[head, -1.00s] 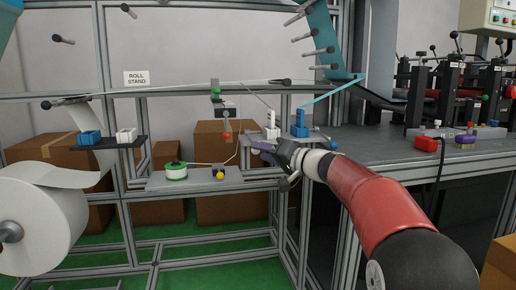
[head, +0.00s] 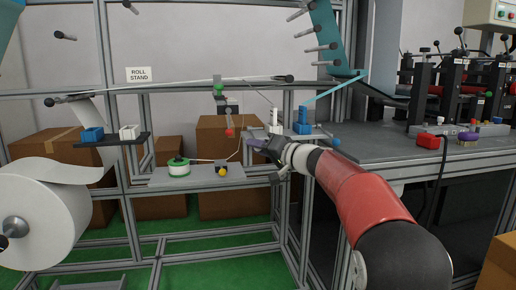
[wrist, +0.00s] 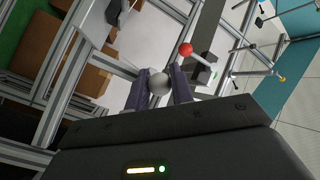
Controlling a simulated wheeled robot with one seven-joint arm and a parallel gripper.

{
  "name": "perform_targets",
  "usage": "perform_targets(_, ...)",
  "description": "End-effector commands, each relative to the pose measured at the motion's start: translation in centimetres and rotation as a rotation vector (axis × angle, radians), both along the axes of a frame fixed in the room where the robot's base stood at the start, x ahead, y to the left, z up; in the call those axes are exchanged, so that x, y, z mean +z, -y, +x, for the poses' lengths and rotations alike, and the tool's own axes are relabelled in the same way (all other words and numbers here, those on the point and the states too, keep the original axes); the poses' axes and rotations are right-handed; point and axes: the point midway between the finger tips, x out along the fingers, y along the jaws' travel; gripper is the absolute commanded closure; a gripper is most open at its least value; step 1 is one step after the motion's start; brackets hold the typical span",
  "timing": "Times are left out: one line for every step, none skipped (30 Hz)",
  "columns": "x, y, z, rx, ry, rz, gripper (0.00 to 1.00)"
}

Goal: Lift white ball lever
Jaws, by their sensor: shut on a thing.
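The white ball (wrist: 159,84) of the lever sits between the two fingers of my gripper (wrist: 161,88) in the wrist view, and the fingers are shut on it. In the head view my gripper (head: 264,147) is at the front of the bench's left end, just below the white upright clamp block (head: 274,122). The white ball is hidden there by my gripper. The lever's rod cannot be made out clearly in either view.
A blue clamp block (head: 302,121) and a blue ball (head: 335,142) are right of the white block. A red ball lever (head: 230,132) hangs to the left; its ball shows close by in the wrist view (wrist: 185,49).

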Motion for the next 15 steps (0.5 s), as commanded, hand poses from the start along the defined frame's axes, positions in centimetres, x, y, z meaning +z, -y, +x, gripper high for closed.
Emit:
perform_targets(0.0, 0.0, 0.0, 0.000, 0.000, 0.000, 1.00)
perform_targets(0.0, 0.0, 0.0, 0.000, 0.000, 0.000, 1.00)
perform_targets(0.1, 0.0, 0.0, 0.001, -0.001, 0.000, 1.00)
perform_targets(0.2, 0.0, 0.0, 0.001, -0.004, -0.002, 1.00)
perform_targets(0.4, 0.0, 0.0, 0.001, -0.008, -0.004, 1.00)
perform_targets(0.7, 0.0, 0.0, 0.002, -0.017, -0.006, 1.00)
perform_targets(1.0, 0.0, -0.1, 0.002, -0.027, -0.008, 1.00)
perform_targets(1.2, 0.0, -0.1, 0.003, -0.038, -0.013, 1.00)
perform_targets(1.6, 0.0, -0.1, 0.003, -0.057, -0.017, 1.00)
perform_targets(1.9, 0.0, -0.1, 0.003, -0.071, -0.022, 1.00)
perform_targets(2.1, 0.0, -0.1, 0.003, -0.085, -0.026, 1.00)
perform_targets(2.5, 0.0, -0.2, 0.002, -0.104, -0.031, 1.00)
perform_targets(2.8, 0.0, -0.2, 0.002, -0.117, -0.035, 1.00)
perform_targets(3.3, 0.1, -0.1, 0.000, -0.126, -0.037, 1.00)
perform_targets(3.6, 0.2, -0.1, -0.001, -0.125, -0.038, 1.00)
